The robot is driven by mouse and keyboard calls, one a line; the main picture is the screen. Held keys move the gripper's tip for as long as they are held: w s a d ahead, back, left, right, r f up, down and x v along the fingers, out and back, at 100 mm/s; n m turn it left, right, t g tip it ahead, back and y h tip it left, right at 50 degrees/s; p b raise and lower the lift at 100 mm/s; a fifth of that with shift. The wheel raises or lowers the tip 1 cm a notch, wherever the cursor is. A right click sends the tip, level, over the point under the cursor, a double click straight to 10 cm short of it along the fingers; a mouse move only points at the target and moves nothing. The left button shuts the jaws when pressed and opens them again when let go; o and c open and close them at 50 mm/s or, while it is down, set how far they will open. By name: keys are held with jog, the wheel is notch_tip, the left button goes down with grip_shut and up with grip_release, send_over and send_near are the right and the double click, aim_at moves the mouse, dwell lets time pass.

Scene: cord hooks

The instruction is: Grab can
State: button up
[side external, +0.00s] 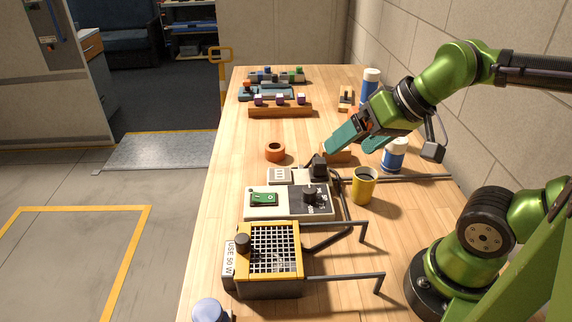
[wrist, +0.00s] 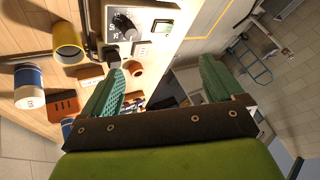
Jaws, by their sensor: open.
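A blue-and-white can (side external: 394,156) stands upright on the wooden bench near the wall, just right of and below my gripper in the side view. In the wrist view this can (wrist: 28,88) is at the far left, outside the span of my fingers. A second blue-and-white can (side external: 370,87) stands farther back by the wall. My gripper (side external: 340,138) is above the bench with its teal fingers pointing down and left. In the wrist view my gripper (wrist: 162,68) has its fingers wide apart with nothing held between them.
A yellow cup (side external: 363,186) stands in front of the nearer can. A rod (side external: 410,178) runs between them. An orange slotted block (wrist: 64,105) is beside the can. A control box (side external: 290,202) and yellow grille unit (side external: 272,250) fill the near bench. An orange ring (side external: 275,152) is left.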

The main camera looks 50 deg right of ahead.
jog(key=w+d+f+m+g+h, duration=0.2)
jog(key=w+d+m, duration=0.15)
jog(key=d, duration=0.45)
jog(key=n+g, duration=0.1)
jog(key=g, duration=0.3)
send_over(396, 145)
jog(key=w, duration=0.2)
jog(key=f, duration=0.2)
jog(key=d+r+n+g, duration=0.1)
jog(key=d+r+n, duration=0.1)
jog(key=d+n, duration=0.1)
jog(key=f, duration=1.1)
jog(key=shift+s+f, duration=0.3)
jog(key=shift+s+a+f, duration=0.1)
jog(key=shift+s+f, duration=0.05)
jog(key=shift+f, duration=1.2)
jog(key=shift+s+f, duration=0.1)
jog(key=shift+f, duration=1.25)
jog(key=shift+c, duration=0.2)
